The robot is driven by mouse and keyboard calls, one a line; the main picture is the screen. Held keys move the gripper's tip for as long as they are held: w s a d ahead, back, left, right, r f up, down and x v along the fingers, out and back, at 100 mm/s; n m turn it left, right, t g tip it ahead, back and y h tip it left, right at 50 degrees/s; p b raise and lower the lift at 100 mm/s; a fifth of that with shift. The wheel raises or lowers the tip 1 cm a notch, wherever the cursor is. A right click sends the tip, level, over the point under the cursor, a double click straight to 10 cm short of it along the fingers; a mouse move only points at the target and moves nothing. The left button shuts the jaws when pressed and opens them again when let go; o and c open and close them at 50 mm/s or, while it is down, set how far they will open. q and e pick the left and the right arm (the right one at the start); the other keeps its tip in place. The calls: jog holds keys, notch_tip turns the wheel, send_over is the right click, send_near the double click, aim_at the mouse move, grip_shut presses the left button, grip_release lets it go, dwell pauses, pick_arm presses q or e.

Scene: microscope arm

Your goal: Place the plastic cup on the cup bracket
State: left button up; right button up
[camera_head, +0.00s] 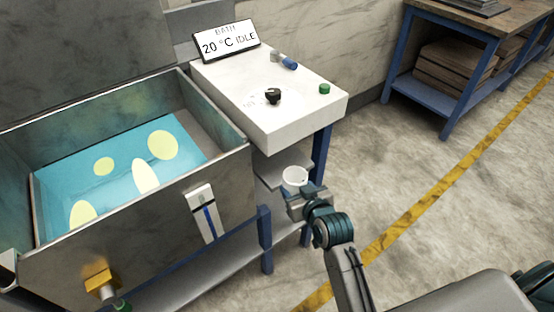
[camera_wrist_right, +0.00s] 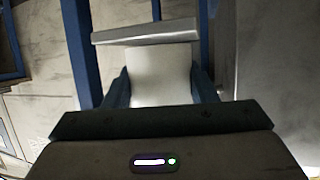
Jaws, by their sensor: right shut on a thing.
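The white plastic cup (camera_head: 295,176) is between the fingers of my right gripper (camera_head: 306,194), which is shut on it. In the right wrist view the pale cup (camera_wrist_right: 160,75) fills the gap between the two dark fingers (camera_wrist_right: 158,92). A grey metal ledge (camera_head: 268,172), which looks like the cup bracket, lies just left of and behind the cup, below the white bench top. In the wrist view a grey metal edge (camera_wrist_right: 147,30) crosses just beyond the cup. I cannot tell whether they touch. My left gripper is out of view.
A metal water bath (camera_head: 120,220) with blue water stands at left, its yellow valve (camera_head: 98,280) at the front. The white control top (camera_head: 300,115) carries a black knob and a green button. Blue legs (camera_head: 320,160) stand close by the cup. Open floor lies to the right.

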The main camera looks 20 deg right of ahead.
send_over(278, 167)
jog(key=s, duration=0.4)
jog(key=shift+w+d, duration=0.15)
jog(key=shift+d, duration=0.05)
jog(key=w, duration=0.4)
jog(key=shift+a+p, duration=0.2)
jog(key=shift+p, duration=0.1)
jog(key=shift+f, duration=0.65)
jog(key=shift+s+f, duration=0.1)
jog(key=shift+f, duration=0.1)
jog(key=shift+r, duration=0.1)
jog(key=shift+f, duration=0.2)
jog(key=o, duration=0.8)
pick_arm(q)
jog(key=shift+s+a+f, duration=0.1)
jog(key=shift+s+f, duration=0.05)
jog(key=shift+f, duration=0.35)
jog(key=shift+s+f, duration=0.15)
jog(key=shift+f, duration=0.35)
pick_arm(e)
jog(key=shift+o, duration=0.9)
jog(key=shift+r, duration=0.1)
